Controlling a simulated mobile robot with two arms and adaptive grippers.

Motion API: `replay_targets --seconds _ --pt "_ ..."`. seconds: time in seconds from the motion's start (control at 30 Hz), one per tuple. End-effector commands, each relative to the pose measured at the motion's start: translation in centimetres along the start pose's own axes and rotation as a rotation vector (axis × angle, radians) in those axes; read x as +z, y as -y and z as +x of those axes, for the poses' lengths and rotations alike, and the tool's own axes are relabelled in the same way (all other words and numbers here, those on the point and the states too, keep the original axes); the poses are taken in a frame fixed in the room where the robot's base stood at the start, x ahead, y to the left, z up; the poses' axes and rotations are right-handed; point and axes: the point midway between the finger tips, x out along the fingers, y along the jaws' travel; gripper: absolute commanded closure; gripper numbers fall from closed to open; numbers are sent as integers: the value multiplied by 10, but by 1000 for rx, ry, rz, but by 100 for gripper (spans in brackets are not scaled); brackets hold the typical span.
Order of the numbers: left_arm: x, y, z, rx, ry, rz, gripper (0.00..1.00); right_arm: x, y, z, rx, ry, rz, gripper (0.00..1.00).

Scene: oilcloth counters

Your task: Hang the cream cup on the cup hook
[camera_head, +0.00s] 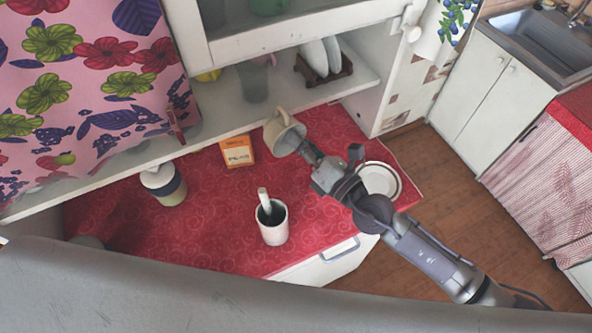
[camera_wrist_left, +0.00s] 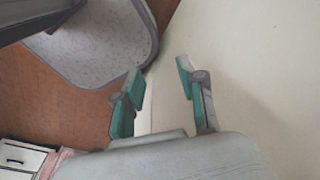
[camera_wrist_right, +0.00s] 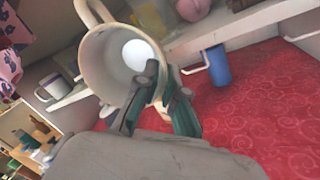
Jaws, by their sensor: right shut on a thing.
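The cream cup (camera_head: 283,132) is held tilted above the red counter, near the shelf edge. My right gripper (camera_head: 308,150) is shut on it. In the right wrist view the cup (camera_wrist_right: 112,65) has its open mouth toward the camera and its handle at the upper left; the fingertips (camera_wrist_right: 155,85) are at its rim. White bent pieces (camera_wrist_right: 197,66) sit along the shelf edge in that view; I cannot tell which is the cup hook. My left gripper (camera_wrist_left: 160,82) is open and empty, apart from everything, and shows only in its wrist view.
On the red counter (camera_head: 215,235) stand an orange box (camera_head: 238,151), a lidded jar (camera_head: 165,187), a white mug (camera_head: 272,228) with a utensil inside and a white plate (camera_head: 380,181). The white shelf (camera_head: 225,122) borders the counter, with a dish rack (camera_head: 325,68) on it.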

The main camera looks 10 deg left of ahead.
Motion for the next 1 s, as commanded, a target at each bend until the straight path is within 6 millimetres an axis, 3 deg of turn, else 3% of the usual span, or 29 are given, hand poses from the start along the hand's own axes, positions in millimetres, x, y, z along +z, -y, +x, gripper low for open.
replay_targets --seconds 0.2,0.53,0.7,1.0 --pt "8 -8 31 10 8 1 60 -25 26 -3 0 0 -1 100" --pt "12 -1 82 0 6 4 60 -71 74 -10 -1 0 -1 100" --pt "11 -1 89 -1 5 3 60 -80 82 -11 1 2 -1 100" --pt "10 0 88 -1 3 1 60 -80 82 -11 1 1 0 100"
